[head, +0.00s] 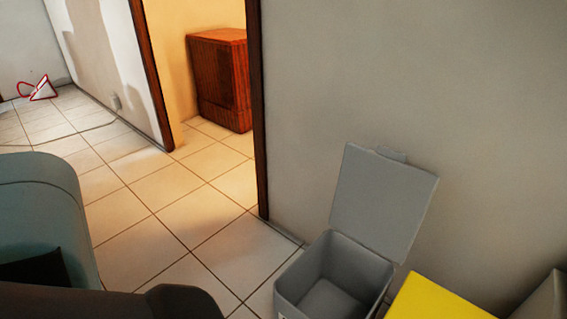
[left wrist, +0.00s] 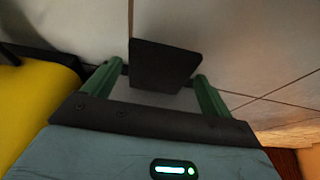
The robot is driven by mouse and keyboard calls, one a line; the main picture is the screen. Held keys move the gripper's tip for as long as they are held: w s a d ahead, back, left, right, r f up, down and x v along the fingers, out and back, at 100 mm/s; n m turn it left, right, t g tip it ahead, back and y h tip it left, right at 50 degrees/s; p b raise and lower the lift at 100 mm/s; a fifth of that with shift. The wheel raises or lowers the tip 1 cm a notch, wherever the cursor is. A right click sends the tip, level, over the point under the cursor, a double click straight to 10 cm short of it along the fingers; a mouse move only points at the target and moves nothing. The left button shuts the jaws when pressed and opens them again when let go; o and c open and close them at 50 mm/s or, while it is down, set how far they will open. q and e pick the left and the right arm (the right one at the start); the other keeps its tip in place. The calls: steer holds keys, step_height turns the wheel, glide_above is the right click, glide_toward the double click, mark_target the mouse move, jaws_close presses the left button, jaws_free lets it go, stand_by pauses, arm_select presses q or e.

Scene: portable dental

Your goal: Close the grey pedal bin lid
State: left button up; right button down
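The grey pedal bin (head: 335,278) stands on the floor by the wall at the lower right of the head view. Its lid (head: 383,203) is raised, tilted back towards the wall, and I can see into the bin. My left gripper (left wrist: 155,75) shows in the left wrist view with its green fingers spread apart. A dark flat panel (left wrist: 165,65) shows between or just beyond the fingertips; I cannot tell what it is or whether it touches them. The left gripper's fingers are outside the head view. My right gripper is not visible.
A yellow container (head: 430,298) stands close to the right of the bin and also shows in the left wrist view (left wrist: 28,100). A doorway with a dark frame and a wooden cabinet (head: 222,80) lie behind. The tiled floor (head: 165,235) left of the bin is clear.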

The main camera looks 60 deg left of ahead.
arm_select(q)
steer(key=c, duration=1.1)
steer(key=shift+s+f, duration=0.3)
steer(key=shift+f, duration=0.2)
steer(key=shift+d, duration=0.1)
steer(key=o, duration=1.1)
steer(key=shift+o, duration=1.5)
steer(key=shift+w, duration=0.1)
steer(key=shift+r, duration=0.1)
